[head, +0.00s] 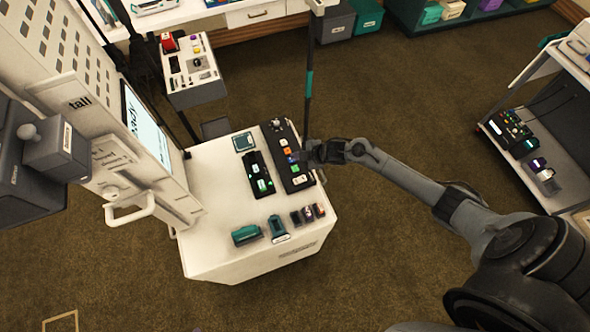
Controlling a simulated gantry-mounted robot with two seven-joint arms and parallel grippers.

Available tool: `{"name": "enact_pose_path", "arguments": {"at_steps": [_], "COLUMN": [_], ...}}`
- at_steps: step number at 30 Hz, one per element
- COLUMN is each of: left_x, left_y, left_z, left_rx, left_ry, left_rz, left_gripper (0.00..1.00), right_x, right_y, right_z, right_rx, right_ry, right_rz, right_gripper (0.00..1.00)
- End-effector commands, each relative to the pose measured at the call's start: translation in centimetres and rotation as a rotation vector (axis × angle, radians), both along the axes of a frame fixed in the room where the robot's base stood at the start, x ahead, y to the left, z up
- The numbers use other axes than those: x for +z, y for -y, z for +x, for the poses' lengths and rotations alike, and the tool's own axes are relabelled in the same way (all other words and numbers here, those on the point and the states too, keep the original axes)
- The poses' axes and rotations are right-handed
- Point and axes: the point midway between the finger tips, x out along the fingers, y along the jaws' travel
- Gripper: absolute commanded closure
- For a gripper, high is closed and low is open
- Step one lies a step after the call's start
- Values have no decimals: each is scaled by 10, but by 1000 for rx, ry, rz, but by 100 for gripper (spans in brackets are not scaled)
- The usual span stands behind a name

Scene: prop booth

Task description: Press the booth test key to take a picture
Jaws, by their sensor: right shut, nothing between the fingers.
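A long black key panel (271,132) lies on the right side of a white cart top (212,190), with several small orange, white and green keys along it. I cannot tell which key is the test key, as any labels are too small to read. My right gripper (299,157) is shut and empty. Its tips are at the panel's right edge, beside the orange key (287,151), and hide part of the panel. I cannot tell whether they touch it. My left gripper is not in view.
A second black strip (249,177) lies left of the panel. Teal items (246,234) and small dark blocks stand at the cart's front edge. A thin dark pole (307,100) rises just behind my right gripper. The white booth with its screen (145,125) stands left.

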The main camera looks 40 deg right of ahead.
Motion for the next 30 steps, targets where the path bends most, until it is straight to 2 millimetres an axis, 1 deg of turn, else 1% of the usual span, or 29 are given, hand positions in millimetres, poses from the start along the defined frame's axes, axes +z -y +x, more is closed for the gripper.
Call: {"name": "enact_pose_path", "arguments": {"at_steps": [1, 6, 9, 13, 18, 30], "left_x": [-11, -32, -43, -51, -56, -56], "left_y": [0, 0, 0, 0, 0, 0], "left_z": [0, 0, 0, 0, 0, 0], "left_rx": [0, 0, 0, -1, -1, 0], "left_ry": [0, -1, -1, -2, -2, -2], "left_rz": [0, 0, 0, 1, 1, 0], "left_gripper": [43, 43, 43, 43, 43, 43], "right_x": [-12, -34, -45, -56, -63, -64], "right_y": [0, 0, 0, 0, 0, 0], "right_z": [0, 0, 0, 0, 0, 0], "right_rx": [0, 0, 0, 0, 0, 0], "right_ry": [-1, 0, 0, 0, 0, 0], "right_rz": [1, 0, 0, 0, 0, 0], "right_gripper": [100, 100, 100, 100, 100, 100]}}
